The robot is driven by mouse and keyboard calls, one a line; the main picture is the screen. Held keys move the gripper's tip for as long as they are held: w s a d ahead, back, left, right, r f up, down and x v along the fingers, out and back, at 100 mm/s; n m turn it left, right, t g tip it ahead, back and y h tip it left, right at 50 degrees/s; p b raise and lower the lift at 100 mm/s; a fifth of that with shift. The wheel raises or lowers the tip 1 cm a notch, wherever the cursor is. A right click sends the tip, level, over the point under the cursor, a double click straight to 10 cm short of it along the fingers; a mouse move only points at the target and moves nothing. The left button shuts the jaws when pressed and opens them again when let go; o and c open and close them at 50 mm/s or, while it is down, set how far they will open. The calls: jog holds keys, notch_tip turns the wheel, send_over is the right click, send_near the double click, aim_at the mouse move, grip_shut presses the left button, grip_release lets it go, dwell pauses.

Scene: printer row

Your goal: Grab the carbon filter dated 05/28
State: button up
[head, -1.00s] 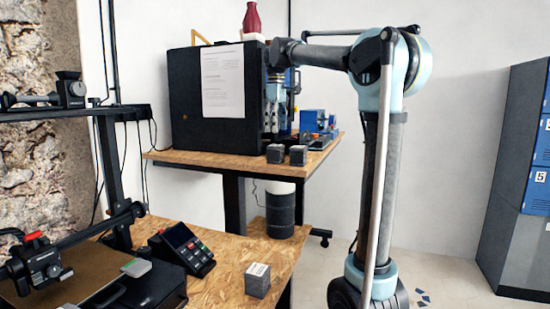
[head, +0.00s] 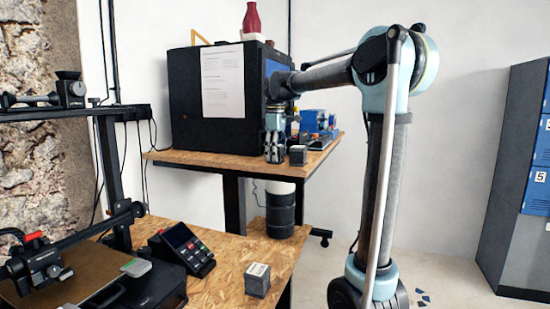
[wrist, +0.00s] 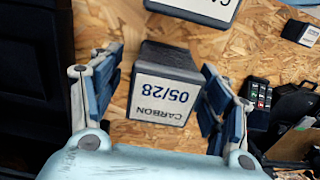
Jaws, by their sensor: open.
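The carbon filter labelled CARBON 05/28 (wrist: 165,95) is a dark grey block with a white label, upside down in the wrist view. It stands on the far wooden table. My gripper (wrist: 162,78) is open, with one finger on either side of this filter; I cannot tell whether either finger touches it. In the head view, my gripper (head: 274,155) points down at the table's front edge and hides this filter. A second grey block (head: 298,155) stands just to its right; in the wrist view, a similar block (wrist: 205,8) is cut off at the top, its label partly readable.
Another grey block with a white label (head: 257,280) stands on the near wooden table (head: 225,255). A keypad device (head: 182,248) is beside it. A large black box (head: 185,95) stands close behind my gripper. A black cylinder (head: 280,212) is below the far table.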

jog(key=c, duration=1.2)
